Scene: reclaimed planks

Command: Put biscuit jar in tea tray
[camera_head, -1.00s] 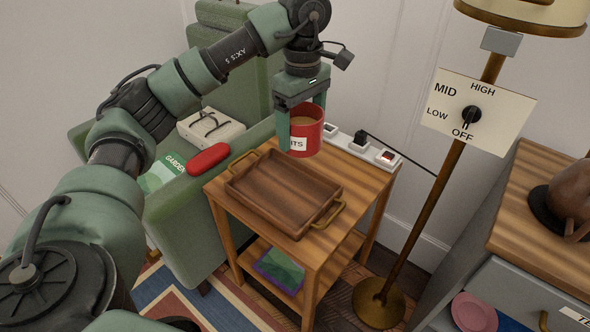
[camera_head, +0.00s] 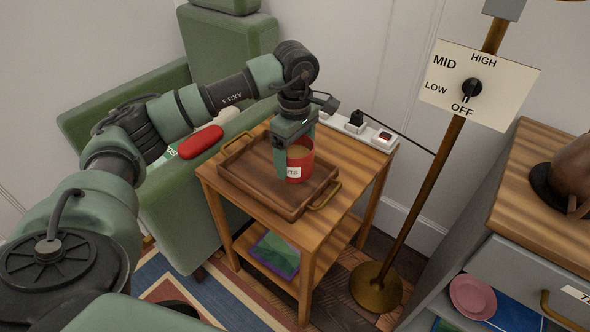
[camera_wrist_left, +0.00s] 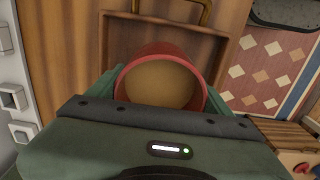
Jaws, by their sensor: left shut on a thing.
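The biscuit jar (camera_head: 299,160) is a red cylinder with a white label and a tan top. My left gripper (camera_head: 294,158) is shut on it, with a finger on its near left side. The jar is upright over the right part of the tea tray (camera_head: 252,187), a brown wooden tray with brass handles on the small table. I cannot tell whether its base touches the tray floor. In the left wrist view the jar (camera_wrist_left: 160,85) sits between the fingers, with the tray (camera_wrist_left: 118,42) beyond it. My right gripper is not in view.
A white power strip (camera_head: 352,130) with switches lies along the table's back edge. A red case (camera_head: 201,142) lies on the green armchair to the left. A brass lamp stand (camera_head: 425,190) with a dial sign stands to the right. The table's front corner is bare.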

